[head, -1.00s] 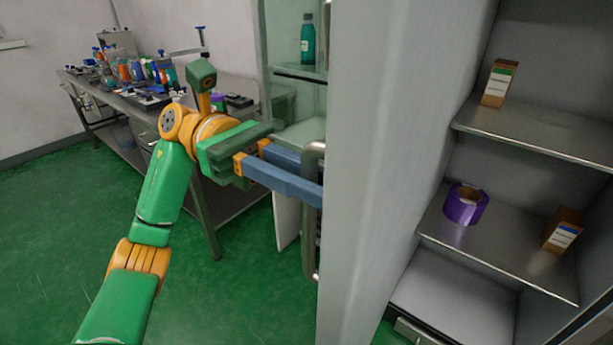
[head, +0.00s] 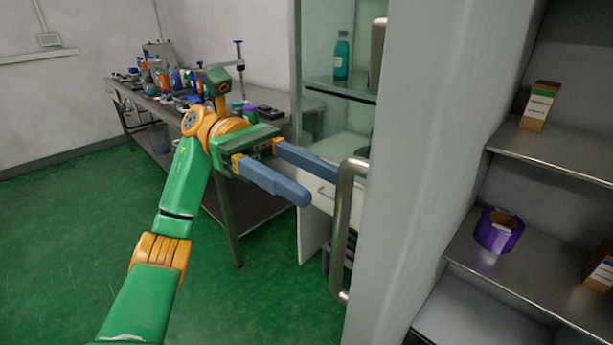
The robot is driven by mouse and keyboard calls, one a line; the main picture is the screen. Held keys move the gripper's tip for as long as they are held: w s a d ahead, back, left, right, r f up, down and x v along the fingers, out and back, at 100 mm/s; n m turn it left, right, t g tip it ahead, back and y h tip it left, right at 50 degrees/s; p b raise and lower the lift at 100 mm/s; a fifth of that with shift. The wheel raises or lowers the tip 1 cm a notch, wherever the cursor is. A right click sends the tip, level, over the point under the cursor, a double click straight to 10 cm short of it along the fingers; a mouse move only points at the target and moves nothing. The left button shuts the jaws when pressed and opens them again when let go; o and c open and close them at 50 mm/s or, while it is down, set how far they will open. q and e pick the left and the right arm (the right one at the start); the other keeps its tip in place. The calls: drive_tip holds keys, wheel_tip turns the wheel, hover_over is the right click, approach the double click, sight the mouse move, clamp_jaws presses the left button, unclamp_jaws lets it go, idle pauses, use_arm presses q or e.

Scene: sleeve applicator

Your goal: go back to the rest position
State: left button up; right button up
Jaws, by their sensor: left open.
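My left gripper (head: 322,187) is in the middle of the head view, with its arm coming up from the bottom left. Its two blue fingers are spread apart with nothing between them. They point right toward the metal door handle (head: 345,235). The near fingertip is a little left of the handle, with floor and cabinet showing between. The far finger's tip reaches close to the handle's upper part; I cannot tell whether it touches. The handle is on the edge of a tall grey door (head: 420,150). My right gripper is not in view.
A workbench (head: 225,200) with bottles and tools stands behind my left arm. A cabinet (head: 335,85) holds a teal bottle (head: 342,56). Shelves at right hold a purple tape roll (head: 498,230) and small boxes (head: 540,105). The green floor at left is clear.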

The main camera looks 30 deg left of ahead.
use_arm(q)
drive_tip(key=shift+w+a, duration=0.15)
drive_tip(key=shift+a, duration=0.8)
